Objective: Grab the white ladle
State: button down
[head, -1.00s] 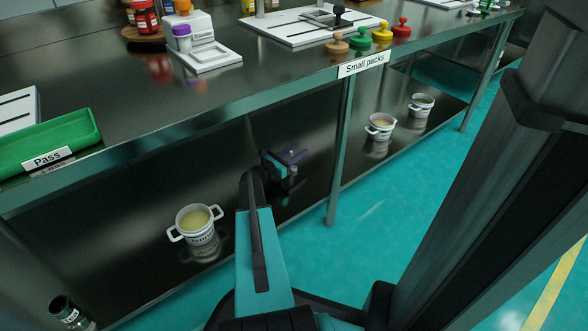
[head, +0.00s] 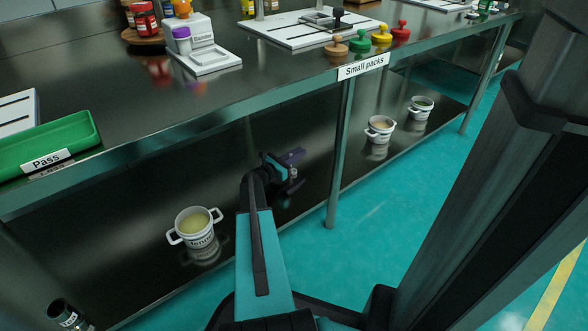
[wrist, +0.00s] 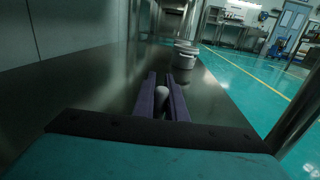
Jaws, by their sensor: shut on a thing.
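My gripper (head: 293,166) is low over the dark lower shelf, under the bench. In the wrist view its two purple fingers (wrist: 162,98) are closed on a small pale rounded piece (wrist: 162,93), which I take to be part of the white ladle. In the head view a small whitish bit (head: 293,173) shows at the fingers. The rest of the ladle is hidden or too small to make out, so I cannot tell whether it touches the shelf.
A white two-handled pot (head: 197,239) stands left of my arm on the lower shelf (head: 120,225). Two more pots (head: 380,130) (head: 421,108) stand farther right. A table leg (head: 340,150) rises just right of my gripper. The worktop edge lies above.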

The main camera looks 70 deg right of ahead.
jog(key=shift+r, duration=0.2)
notch_tip(320, 180, up, 28)
jog(key=p, duration=1.1)
jog(key=shift+f, duration=0.2)
